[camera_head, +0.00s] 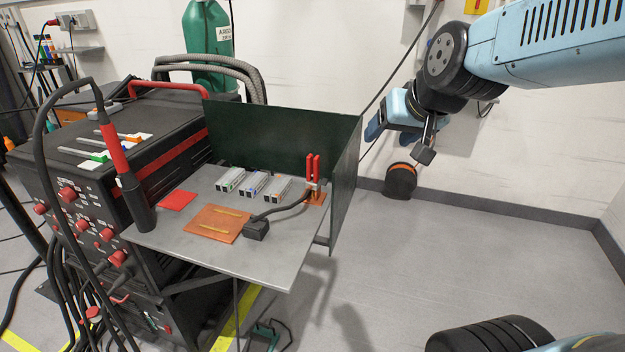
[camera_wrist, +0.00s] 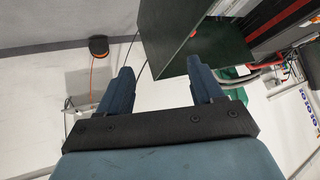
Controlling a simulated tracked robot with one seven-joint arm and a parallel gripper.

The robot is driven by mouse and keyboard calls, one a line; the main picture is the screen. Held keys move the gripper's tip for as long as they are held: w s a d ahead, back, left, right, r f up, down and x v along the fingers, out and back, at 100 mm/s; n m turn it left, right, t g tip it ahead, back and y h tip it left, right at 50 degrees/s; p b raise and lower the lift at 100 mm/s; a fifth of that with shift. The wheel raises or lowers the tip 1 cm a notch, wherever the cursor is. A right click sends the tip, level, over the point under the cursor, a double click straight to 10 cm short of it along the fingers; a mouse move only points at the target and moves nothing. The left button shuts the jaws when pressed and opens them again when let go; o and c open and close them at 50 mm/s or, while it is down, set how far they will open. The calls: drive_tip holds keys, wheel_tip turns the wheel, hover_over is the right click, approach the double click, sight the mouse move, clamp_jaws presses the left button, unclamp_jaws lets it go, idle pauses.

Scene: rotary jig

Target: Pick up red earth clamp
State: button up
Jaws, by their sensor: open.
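The red earth clamp (camera_head: 313,167) stands with its two red handles pointing up at the right rear of the grey metal table, on a small orange-brown base. A black cable runs from it to a black block (camera_head: 257,229) on the table. My gripper (camera_head: 379,122) is in the air to the right of the clamp and higher in the picture, beyond the dark side panel. In the wrist view my gripper (camera_wrist: 160,70) shows two blue fingers wide apart with nothing between them. I cannot make out the clamp clearly in the wrist view.
Dark green panels (camera_head: 280,135) wall the table's back and right side. The table (camera_head: 270,270) holds small metal blocks, a copper plate (camera_head: 217,224) and a red square (camera_head: 178,200). A black welder (camera_head: 150,150) stands left. An orange-black reel (camera_head: 401,180) is by the wall; floor at right is free.

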drive_tip(key=w+a+f+m+t+y, duration=0.1)
drive_tip(key=w+a+f+t, duration=0.2)
drive_tip(key=w+a, duration=0.65)
drive_tip(key=m+t+h, duration=0.4)
drive_tip(key=h, duration=0.1)
hover_over(311, 168)
drive_tip(key=s+a, duration=0.3)
drive_tip(key=s, duration=0.1)
wheel_tip(311, 168, down, 11)
drive_tip(key=s+a+f+t+h, duration=0.1)
drive_tip(key=s+f+h, duration=0.4)
drive_tip(key=f+h, duration=0.1)
drive_tip(key=x, duration=0.7)
drive_tip(key=shift+w, duration=0.45)
drive_tip(key=shift+x, duration=2.65)
clamp_jaws()
